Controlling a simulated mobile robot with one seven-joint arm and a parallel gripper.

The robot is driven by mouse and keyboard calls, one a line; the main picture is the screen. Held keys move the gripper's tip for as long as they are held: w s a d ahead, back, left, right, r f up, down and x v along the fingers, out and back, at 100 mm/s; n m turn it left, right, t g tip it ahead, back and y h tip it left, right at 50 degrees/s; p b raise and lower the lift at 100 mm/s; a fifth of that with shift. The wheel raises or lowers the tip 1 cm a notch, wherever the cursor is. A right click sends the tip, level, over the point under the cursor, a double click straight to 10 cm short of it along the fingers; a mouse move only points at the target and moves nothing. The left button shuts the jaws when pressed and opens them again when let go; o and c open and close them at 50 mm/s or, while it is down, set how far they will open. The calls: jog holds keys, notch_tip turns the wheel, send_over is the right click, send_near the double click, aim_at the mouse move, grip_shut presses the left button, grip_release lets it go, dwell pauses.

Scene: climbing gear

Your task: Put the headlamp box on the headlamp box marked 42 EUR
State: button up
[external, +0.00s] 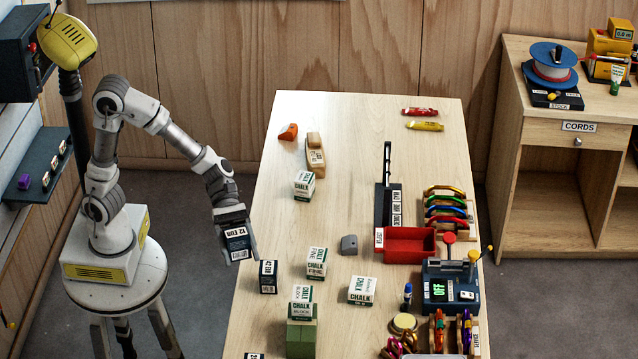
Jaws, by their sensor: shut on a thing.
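My gripper (240,255) is shut on a dark headlamp box (236,237) with a white price label that seems to read 12 EUR. It holds this box above the left edge of the table, clear of the other boxes. A second dark headlamp box (268,277) stands upright on the table, below and to the right of my gripper. Its white label appears to read 42 EUR, in small print. The top of this box is bare. The two boxes are apart.
Chalk boxes (316,263) stand to the right, one on a green block (301,338). Another labelled item (254,356) is cut off at the bottom edge. A grey piece (349,245) and a red tray (408,243) lie farther right. The table's upper middle (350,140) is clear.

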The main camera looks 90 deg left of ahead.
send_over(271, 274)
notch_tip(271, 274, down, 5)
jog(key=shift+f, duration=2)
jog(key=shift+f+b, duration=0.2)
jog(key=shift+b, duration=0.1)
jog(key=o, duration=1.4)
jog(key=shift+o, duration=0.2)
jog(key=shift+r, duration=0.1)
